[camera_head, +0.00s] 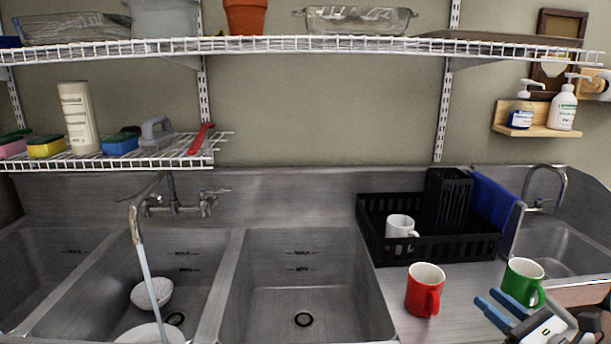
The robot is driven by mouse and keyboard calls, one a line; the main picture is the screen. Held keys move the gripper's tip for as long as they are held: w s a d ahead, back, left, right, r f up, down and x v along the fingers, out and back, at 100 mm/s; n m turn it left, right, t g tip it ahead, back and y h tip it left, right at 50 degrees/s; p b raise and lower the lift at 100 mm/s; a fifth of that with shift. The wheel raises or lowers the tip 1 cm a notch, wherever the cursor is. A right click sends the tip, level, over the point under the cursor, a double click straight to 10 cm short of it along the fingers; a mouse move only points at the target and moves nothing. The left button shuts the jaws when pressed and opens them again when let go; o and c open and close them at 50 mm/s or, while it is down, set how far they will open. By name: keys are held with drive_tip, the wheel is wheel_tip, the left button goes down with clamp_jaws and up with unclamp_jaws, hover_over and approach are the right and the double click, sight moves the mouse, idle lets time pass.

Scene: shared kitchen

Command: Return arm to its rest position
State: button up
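My gripper (484,297) shows at the lower right, above the steel counter. Its two blue fingers point up and left and stand apart, with nothing between them. It is open. A green mug (521,278) stands upright just behind the fingers in the picture. Whether a finger touches it I cannot tell. A red mug (424,290) stands upright to the left of the fingertips. The rest of my arm is mostly cut off by the right and bottom edges.
A black dish rack (380,250) holds a white mug (400,228), with a blue cloth (493,200) at its right. Sink basins lie left; water runs from the tap (139,215) near a bowl (151,293). A wire shelf (300,45) spans above. The right basin (303,280) is empty.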

drive_tip(key=a+n+g+y, duration=0.1)
drive_tip(key=a+n+g, duration=0.1)
drive_tip(key=a+n, duration=0.1)
drive_tip(key=a+n+g+y+p, duration=0.1)
drive_tip(key=a+n+g+y, duration=0.1)
drive_tip(key=a, duration=0.4)
drive_tip(key=a+n+g+y, duration=0.1)
drive_tip(key=a+n+g, duration=0.2)
drive_tip(key=a+g, duration=0.1)
drive_tip(key=shift+s+a+n+p, duration=0.25)
drive_tip(key=shift+a+n+p, duration=0.15)
drive_tip(key=shift+a, duration=0.3)
drive_tip(key=s+a+n+g+h+p, duration=0.2)
drive_tip(key=s+a+n+g, duration=0.3)
drive_tip(key=a+n+g, duration=0.25)
drive_tip(key=s+r+n+h+p, duration=0.1)
drive_tip(key=n+h, duration=0.2)
drive_tip(key=n, duration=0.2)
drive_tip(key=s+r+n+h+p, duration=0.1)
drive_tip(key=s+n+h, duration=0.1)
drive_tip(key=n, duration=0.3)
drive_tip(key=s+r+n+h+p, duration=0.1)
drive_tip(key=s+n+h, duration=0.1)
drive_tip(key=n+h, duration=0.2)
drive_tip(key=shift+a+n+h, duration=0.3)
drive_tip(key=shift+a+n, duration=0.1)
drive_tip(key=shift+n, duration=0.25)
